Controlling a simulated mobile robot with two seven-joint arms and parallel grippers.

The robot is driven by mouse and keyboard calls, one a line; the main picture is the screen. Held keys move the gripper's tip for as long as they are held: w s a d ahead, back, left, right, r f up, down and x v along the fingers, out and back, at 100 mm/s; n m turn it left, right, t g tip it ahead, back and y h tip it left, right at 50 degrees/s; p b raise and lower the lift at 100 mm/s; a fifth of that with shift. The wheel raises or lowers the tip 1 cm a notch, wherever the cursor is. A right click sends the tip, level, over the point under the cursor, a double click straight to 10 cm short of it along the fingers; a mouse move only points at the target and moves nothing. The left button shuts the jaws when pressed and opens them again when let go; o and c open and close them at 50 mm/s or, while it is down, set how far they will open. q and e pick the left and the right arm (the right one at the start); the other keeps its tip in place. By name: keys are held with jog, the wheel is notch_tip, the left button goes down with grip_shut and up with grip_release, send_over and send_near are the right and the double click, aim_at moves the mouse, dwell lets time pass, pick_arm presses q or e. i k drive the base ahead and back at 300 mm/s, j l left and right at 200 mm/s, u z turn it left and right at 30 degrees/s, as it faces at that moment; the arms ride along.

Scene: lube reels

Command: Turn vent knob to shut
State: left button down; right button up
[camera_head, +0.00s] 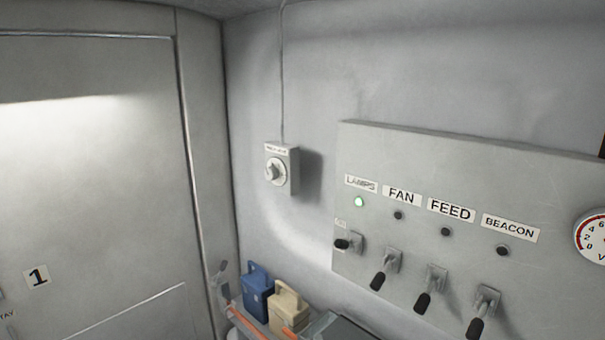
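A small grey box (293,172) is mounted on the wall left of the large panel, with a round knob (275,171) on its front. A cable runs from its top up the wall. A small label above the knob is too small to read, so I cannot confirm that this is the vent knob. The markings around the knob and its exact setting are also too small to tell. Neither of my grippers shows in this view, and nothing touches the knob.
A switch panel (470,170) at the right carries levers labelled LAMPS, FAN, FEED and BEACON; the LAMPS light (359,201) glows green. A gauge (592,237) sits at the right edge. Below the box stand a blue can (257,287) and a beige can (287,310). A grey door (90,170) fills the left.

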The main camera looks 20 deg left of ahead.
aim_at(271, 173)
jog(key=i+j+z, duration=0.1)
jog(key=j+z, duration=0.15)
jog(key=j, duration=0.25)
jog(key=j+z, duration=0.25)
jog(key=j, duration=0.25)
jog(key=j+z, duration=0.25)
jog(key=j, duration=1.95)
